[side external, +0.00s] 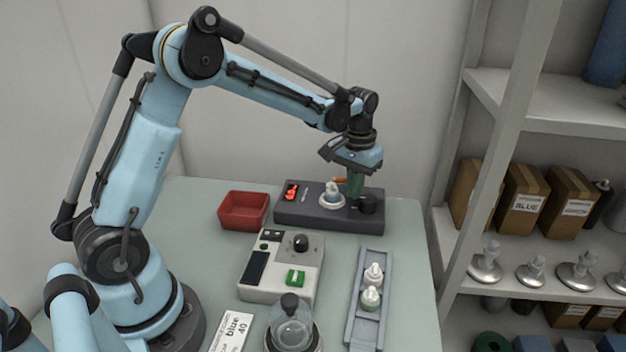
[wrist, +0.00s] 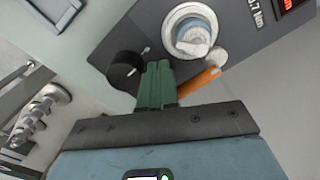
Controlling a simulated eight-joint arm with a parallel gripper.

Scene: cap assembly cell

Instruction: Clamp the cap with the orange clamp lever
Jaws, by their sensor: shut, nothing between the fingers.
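The orange clamp lever (wrist: 200,81) sticks out from a pale round pivot beside the cap in the wrist view. Only a bit of the lever (side external: 340,180) shows in the side view. The cap (wrist: 193,36), white with a pale blue part, sits in a round light seat on the dark station; it also shows in the side view (side external: 328,188). My gripper (wrist: 157,68) has green fingers, shut and empty, pointing down at the station between the lever and a black knob. The lever's free end is close by the fingers; I cannot tell whether they touch.
The dark station (side external: 305,216) has a red lit display (side external: 291,192) and the black knob (side external: 370,203). A red bin (side external: 243,211) stands to its left. A control box (side external: 270,290) and a grey rail with two white-topped parts (side external: 362,335) stand nearer the camera.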

